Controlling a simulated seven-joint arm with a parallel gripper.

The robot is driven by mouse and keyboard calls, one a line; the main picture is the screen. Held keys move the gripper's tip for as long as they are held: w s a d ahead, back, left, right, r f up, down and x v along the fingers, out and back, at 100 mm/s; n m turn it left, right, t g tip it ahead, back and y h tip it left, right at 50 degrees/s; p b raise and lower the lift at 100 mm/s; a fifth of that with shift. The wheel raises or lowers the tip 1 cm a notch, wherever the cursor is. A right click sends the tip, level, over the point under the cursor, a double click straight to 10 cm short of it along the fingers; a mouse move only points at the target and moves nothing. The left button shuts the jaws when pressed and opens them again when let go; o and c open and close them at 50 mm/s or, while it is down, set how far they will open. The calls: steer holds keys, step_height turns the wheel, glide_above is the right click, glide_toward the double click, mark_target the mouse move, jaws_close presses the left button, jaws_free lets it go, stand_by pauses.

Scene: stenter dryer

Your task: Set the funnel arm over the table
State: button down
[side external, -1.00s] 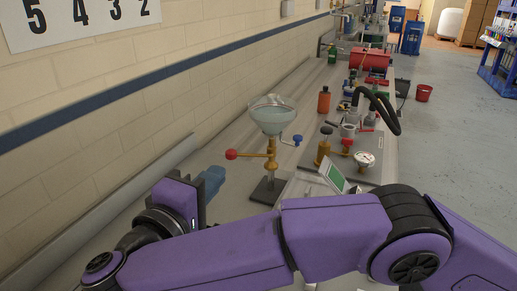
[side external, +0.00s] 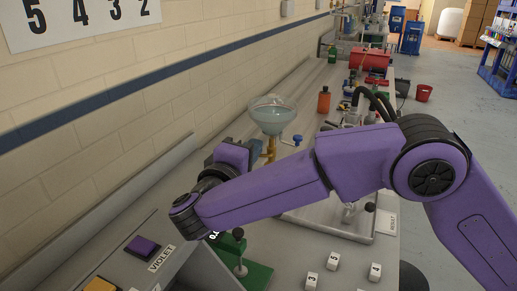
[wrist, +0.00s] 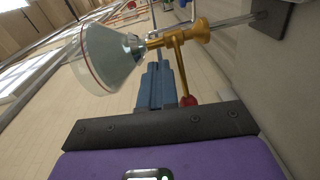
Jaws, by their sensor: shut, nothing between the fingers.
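The funnel (side external: 272,115) is a clear glass bowl holding pale liquid, mounted on a brass stand (side external: 269,148); it also shows in the wrist view (wrist: 105,60). A lever with a blue ball (side external: 297,140) sticks out to the right of the stand. A brass rod with a red ball (wrist: 188,100) shows in the wrist view; my arm hides it in the side view. My gripper (wrist: 157,66) is shut and empty, its blue fingers beside the rod, left of the red ball. I cannot tell whether they touch.
An orange bottle (side external: 324,101) stands behind the funnel, and a red drum (side external: 370,60) farther back. Several numbered blocks (side external: 333,261), a green-based stand (side external: 255,275) and a violet button (side external: 143,247) are in front. The wall runs along the left.

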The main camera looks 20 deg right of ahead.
mark_target(272, 144)
steer(key=shift+d, duration=0.7)
steer(key=shift+s+d, duration=0.1)
steer(key=shift+s+d+n+t+y, duration=0.2)
steer(key=shift+d+n+t+y, duration=0.1)
steer(key=shift+d+n+y, duration=0.1)
steer(key=shift+s+d, duration=0.15)
steer(key=shift+d, duration=0.1)
steer(key=w+d+n+t+y, duration=0.2)
steer(key=w+d+n+y, duration=0.1)
steer(key=d, duration=2)
steer(key=shift+d+n+t+y, duration=0.3)
steer(key=shift+t+y, duration=0.1)
steer(key=shift+y, duration=0.5)
